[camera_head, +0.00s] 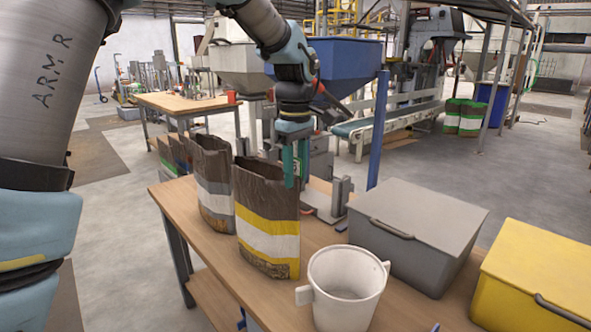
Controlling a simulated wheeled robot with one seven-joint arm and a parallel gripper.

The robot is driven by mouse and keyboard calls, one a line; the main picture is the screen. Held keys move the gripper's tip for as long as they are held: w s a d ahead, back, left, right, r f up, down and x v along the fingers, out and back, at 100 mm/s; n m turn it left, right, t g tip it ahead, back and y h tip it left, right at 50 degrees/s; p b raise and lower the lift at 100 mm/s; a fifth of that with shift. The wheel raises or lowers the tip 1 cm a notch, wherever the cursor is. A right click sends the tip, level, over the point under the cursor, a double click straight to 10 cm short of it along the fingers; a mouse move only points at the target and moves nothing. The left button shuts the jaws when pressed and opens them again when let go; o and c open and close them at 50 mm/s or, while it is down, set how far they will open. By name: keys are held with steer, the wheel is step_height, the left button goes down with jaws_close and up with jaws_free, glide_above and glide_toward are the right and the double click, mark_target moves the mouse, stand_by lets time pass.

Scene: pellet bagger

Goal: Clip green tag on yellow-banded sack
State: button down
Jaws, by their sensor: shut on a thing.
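The yellow-banded sack (262,193) stands upright on the wooden table. It is brown, with a white band between two yellow ones. My gripper (296,182) points down at the sack's right upper edge, overlapping it in the picture; I cannot tell whether it touches. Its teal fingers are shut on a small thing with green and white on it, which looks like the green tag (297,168). Most of the tag is hidden by the fingers.
A grey-banded sack (212,172) stands left of the yellow-banded one, with more sacks (174,152) behind. A white two-handled tub (345,292) stands in front. A grey lidded box (420,225) and a yellow box (535,270) are at the right. A metal fixture (340,192) stands behind.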

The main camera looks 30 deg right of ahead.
steer(key=shift+s+a+f, duration=0.1)
steer(key=shift+a+f, duration=0.05)
steer(key=shift+f, duration=0.45)
stand_by(0.8)
steer(key=c, duration=0.8)
jaws_free()
steer(key=o, duration=0.4)
steer(key=shift+r, duration=0.15)
steer(key=shift+r, duration=0.15)
step_height(320, 180, up, 11)
steer(key=shift+f+b, duration=0.2)
steer(key=shift+b, duration=0.85)
